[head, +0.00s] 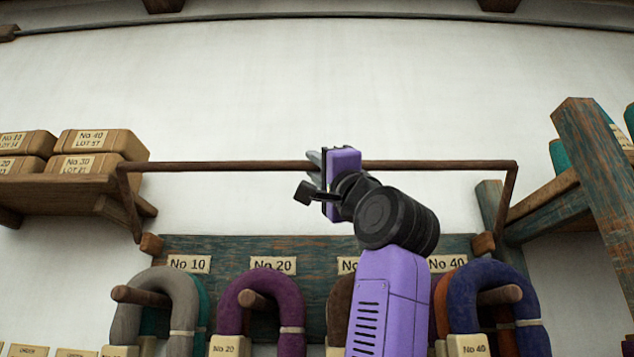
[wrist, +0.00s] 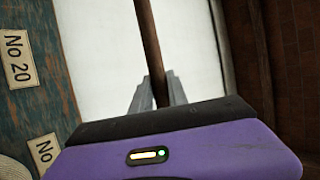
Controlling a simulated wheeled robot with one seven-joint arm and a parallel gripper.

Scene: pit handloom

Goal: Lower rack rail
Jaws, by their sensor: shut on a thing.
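The rack rail (head: 232,166) is a thin dark wooden bar. It runs level across the head view, with a side arm at each end sloping down to small wooden blocks on the rack board (head: 220,246). My gripper (head: 316,170) is at the middle of the rail, shut on it. In the wrist view the rail (wrist: 148,40) passes between the two grey fingers of my gripper (wrist: 158,92). The rail stands raised above the rack board. My gripper and arm hide a short middle stretch of it.
Below the rail, skeins in grey, purple (head: 262,300) and blue (head: 492,295) hang on pegs under number labels. A shelf (head: 55,190) with paper-wrapped lots stands at left. A weathered wooden frame (head: 592,180) stands close at right. The white wall above is bare.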

